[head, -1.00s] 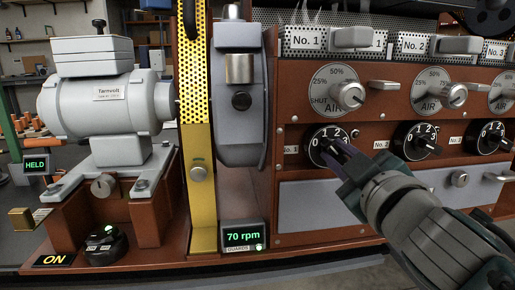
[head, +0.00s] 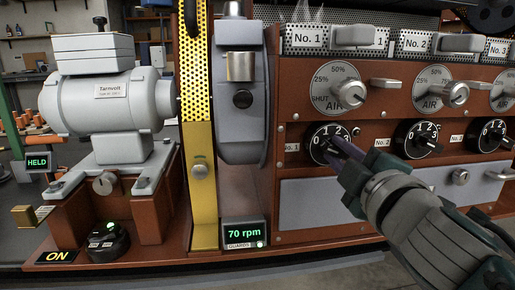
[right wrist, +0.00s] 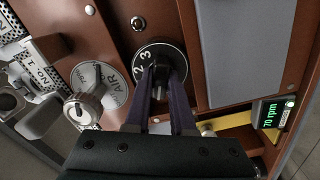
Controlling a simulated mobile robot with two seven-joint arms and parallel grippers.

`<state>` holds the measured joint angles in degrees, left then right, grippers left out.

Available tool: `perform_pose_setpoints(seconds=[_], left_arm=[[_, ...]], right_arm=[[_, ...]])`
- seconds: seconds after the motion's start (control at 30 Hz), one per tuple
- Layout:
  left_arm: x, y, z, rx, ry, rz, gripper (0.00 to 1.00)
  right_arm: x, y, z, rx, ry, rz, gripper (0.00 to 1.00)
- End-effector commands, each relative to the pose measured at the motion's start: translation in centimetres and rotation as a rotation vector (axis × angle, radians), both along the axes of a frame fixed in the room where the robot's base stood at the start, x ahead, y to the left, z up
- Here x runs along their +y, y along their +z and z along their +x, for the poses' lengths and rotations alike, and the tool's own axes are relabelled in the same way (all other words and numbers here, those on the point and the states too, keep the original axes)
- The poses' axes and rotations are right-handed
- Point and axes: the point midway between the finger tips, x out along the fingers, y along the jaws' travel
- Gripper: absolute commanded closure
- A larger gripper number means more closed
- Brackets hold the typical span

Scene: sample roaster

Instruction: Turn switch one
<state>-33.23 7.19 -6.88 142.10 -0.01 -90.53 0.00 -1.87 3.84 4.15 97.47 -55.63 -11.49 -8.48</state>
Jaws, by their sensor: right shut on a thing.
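Switch one (head: 320,137) is a round black dial with white numerals, beside a "No. 1" label on the brown panel. My right gripper (head: 336,148) reaches it from the lower right, its fingers shut on the dial's knob. In the right wrist view, the dial (right wrist: 153,50) shows "2" and "3", and the gripper (right wrist: 161,75) has one finger on each side of the knob. The fingers hide much of the knob and part of the dial, so I cannot tell its setting. My left gripper is out of view.
The No. 1 air knob (head: 352,94) sits above, and a second black switch (head: 418,139) is to the right. A grey drawer front (head: 325,203) lies below. A rpm display (head: 243,232) reads 70, left of the panel. A grey motor (head: 105,103) stands further left.

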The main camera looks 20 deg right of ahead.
Motion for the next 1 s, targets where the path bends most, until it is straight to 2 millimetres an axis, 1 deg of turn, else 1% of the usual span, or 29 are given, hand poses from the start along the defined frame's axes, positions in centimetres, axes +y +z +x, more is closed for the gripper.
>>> perform_pose_setpoints(seconds=[0.2,0.23,0.4,0.5,0.77,0.87,1.0], left_arm=[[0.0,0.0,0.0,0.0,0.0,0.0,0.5],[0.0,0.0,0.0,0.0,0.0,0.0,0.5],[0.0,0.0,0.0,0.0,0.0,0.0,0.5],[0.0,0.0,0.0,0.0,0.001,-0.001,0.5],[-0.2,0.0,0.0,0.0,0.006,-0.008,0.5],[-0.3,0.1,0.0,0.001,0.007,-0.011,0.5],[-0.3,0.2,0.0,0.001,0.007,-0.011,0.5]], right_arm=[[0.0,0.1,0.0,-0.002,0.001,0.001,1.0],[0.0,0.1,0.0,-0.002,0.001,0.001,0.75],[0.0,0.0,0.0,-0.002,0.001,0.001,0.56],[0.0,0.0,0.0,-0.002,0.001,0.001,0.47],[0.1,0.0,-0.2,0.0,0.0,0.002,0.47],[0.3,-0.1,-1.1,0.001,0.001,0.003,0.47],[0.8,-0.1,-3.5,0.002,0.0,0.004,0.47]])
